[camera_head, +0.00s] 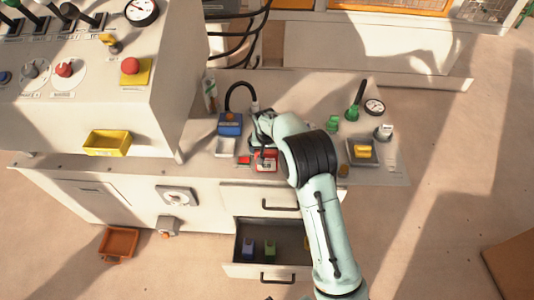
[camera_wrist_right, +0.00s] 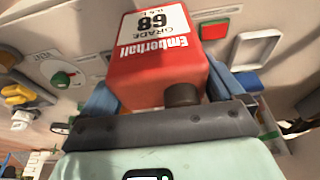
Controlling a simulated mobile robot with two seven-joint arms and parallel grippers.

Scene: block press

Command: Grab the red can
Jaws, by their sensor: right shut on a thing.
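The red can (camera_wrist_right: 158,55) fills the upper middle of the right wrist view. It is boxy, with a white label reading "Emberhall", "GRADE 68", upside down in that view, and a dark cap (camera_wrist_right: 183,95) near my gripper. My right gripper (camera_wrist_right: 165,100) is shut on the can, with a blue finger on each side of it. In the head view the can (camera_head: 265,164) shows partly below my right gripper (camera_head: 262,150), at the counter's front edge; my wrist hides the rest. I cannot tell whether it touches the counter. My left gripper is not in view.
A blue box (camera_head: 230,124) and white tray (camera_head: 226,147) stand left of the can. Green-handled parts, a gauge (camera_head: 374,106) and a tray with a yellow block (camera_head: 362,151) stand right. An open drawer (camera_head: 270,244) juts out below. The control console (camera_head: 150,100) rises at left.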

